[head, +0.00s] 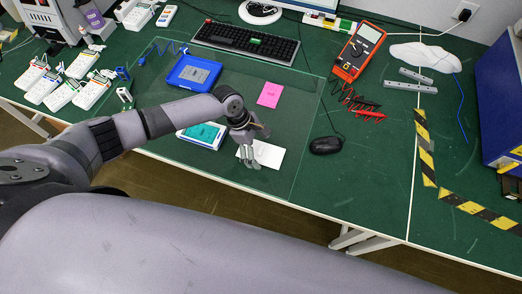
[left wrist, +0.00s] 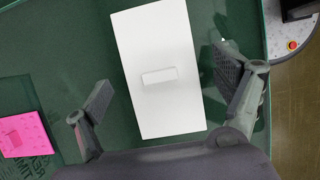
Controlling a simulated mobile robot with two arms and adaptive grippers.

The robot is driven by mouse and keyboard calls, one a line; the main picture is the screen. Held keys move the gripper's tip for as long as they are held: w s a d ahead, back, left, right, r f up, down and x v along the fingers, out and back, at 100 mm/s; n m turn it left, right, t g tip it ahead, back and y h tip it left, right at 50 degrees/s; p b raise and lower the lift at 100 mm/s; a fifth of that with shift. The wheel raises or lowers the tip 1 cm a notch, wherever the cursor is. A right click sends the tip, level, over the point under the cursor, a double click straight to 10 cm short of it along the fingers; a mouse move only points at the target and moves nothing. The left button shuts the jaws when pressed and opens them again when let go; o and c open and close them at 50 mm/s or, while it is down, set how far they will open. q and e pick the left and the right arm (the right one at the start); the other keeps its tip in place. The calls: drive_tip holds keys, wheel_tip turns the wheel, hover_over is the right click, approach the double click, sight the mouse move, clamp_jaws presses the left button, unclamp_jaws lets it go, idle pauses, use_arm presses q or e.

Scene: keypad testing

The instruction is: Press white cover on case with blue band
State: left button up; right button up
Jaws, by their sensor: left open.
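A white rectangular cover (head: 268,154) lies flat on the clear mat near the table's front edge. In the left wrist view the white cover (left wrist: 160,100) has a small raised grip in its middle. My left gripper (head: 249,163) hangs over the cover's left part in the head view. In the left wrist view its open fingers stand on either side of the cover, with nothing held. A white case with a blue-teal face (head: 203,134) lies left of the cover, partly hidden by my left arm; I cannot make out a separate band. My right gripper is not in view.
A pink sheet (head: 269,94) and a blue device (head: 194,73) lie behind on the mat. A black mouse (head: 325,145) is to the right, a red multimeter (head: 360,50) and keyboard (head: 246,42) farther back. Several white devices (head: 62,86) stand at left.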

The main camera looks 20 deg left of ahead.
use_arm(q)
drive_tip(key=c, duration=1.1)
drive_tip(key=shift+r, duration=0.15)
drive_tip(key=shift+c, duration=0.2)
